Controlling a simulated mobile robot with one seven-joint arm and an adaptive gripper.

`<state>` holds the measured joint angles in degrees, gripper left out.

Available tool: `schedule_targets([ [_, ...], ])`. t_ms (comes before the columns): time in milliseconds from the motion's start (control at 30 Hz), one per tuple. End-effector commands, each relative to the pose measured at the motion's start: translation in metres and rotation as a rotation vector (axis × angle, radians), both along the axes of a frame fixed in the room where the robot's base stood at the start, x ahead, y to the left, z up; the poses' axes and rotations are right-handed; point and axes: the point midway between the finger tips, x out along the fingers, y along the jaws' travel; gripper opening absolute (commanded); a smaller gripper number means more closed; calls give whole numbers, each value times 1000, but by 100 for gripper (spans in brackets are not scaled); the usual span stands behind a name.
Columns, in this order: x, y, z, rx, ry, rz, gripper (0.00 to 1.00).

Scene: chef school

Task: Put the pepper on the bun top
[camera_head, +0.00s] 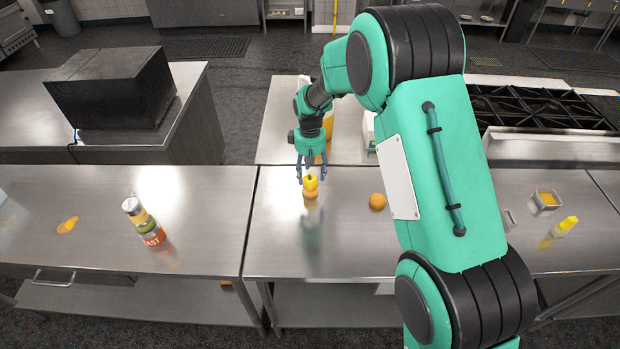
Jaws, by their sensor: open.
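A yellow pepper (310,182) is near the back edge of the middle steel counter. A brownish patch shows directly under it; I cannot tell for sure whether that is a bun part or a reflection. My gripper (312,172) points down over the pepper, with its fingers spread on either side of the pepper's upper part. The fingers look open, and contact is too small to tell. A round orange-brown thing (377,201), possibly a bun part, lies on the counter to the right of the pepper.
A yellow bottle (565,226) and a square container (546,199) are on the right. A stove (540,105) stands behind. The middle counter's front (330,255) is clear.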

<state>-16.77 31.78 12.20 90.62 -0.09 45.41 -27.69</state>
Motion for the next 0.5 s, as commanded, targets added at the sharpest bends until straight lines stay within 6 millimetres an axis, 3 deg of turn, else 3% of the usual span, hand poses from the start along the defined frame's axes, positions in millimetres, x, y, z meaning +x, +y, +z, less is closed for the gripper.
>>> schedule_targets([
  [200, 1, 0, 39, 1, -4, 0, 59],
  [500, 0, 0, 73, 0, 0, 0, 59],
])
